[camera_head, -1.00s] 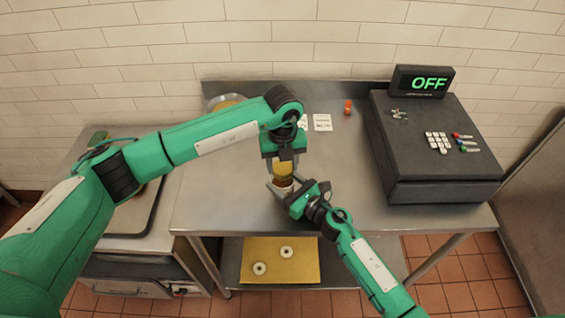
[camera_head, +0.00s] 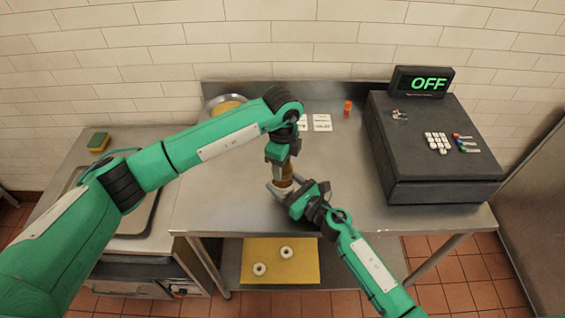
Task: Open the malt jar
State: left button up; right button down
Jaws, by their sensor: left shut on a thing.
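The malt jar (camera_head: 284,173) stands upright on the steel table, small and brownish with a pale lower part. My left gripper (camera_head: 283,160) reaches down over it from above and is shut on its top, which the fingers and wrist mostly hide. My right gripper (camera_head: 281,189) comes in from the lower right, with its fingers around the jar's lower body. I cannot tell whether these fingers press on the jar.
A dark box (camera_head: 435,150) with an OFF display stands at the right. White cards (camera_head: 322,122), an orange item (camera_head: 348,107) and a metal bowl (camera_head: 226,104) are behind the jar. A sponge (camera_head: 98,142) lies at the left. The table's front right is clear.

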pick_arm(q)
jog(key=shift+r, duration=0.15)
jog(key=shift+r, duration=1)
jog(key=shift+r, duration=2)
pick_arm(e)
jog(key=shift+c, duration=1.6)
grip_release()
jog(key=shift+s+d, duration=0.1)
